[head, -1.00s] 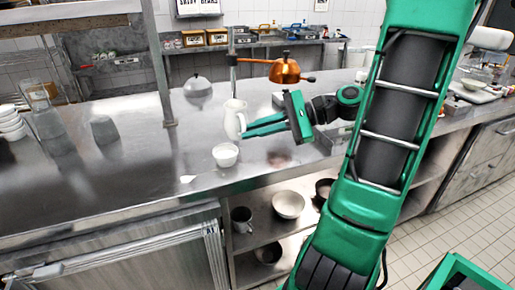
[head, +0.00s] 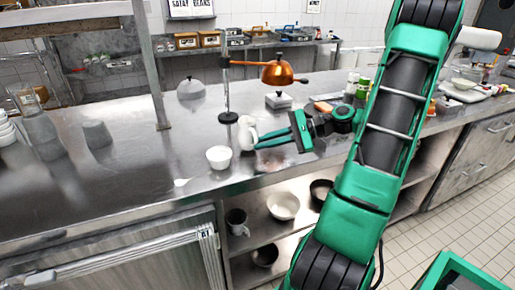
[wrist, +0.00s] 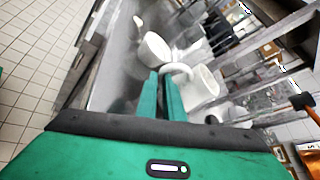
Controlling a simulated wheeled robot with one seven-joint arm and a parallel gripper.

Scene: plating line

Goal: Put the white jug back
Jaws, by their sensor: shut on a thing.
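The white jug (head: 247,133) is upright at the steel counter, just behind and to the right of a white bowl in the head view. My gripper (head: 262,141) reaches it from the right, and its green fingers are shut on the jug's handle. In the wrist view the jug (wrist: 201,88) is just past the fingertips of my gripper (wrist: 168,80), with its handle between them. I cannot tell whether the jug's base touches the counter.
The white bowl (head: 219,157) stands close to the jug; it also shows in the wrist view (wrist: 154,47). A copper heat lamp (head: 278,73) on a black-based stand is behind the jug. A grey cloche (head: 190,88) stands farther back. The counter (head: 130,165) left of the bowl is mostly clear.

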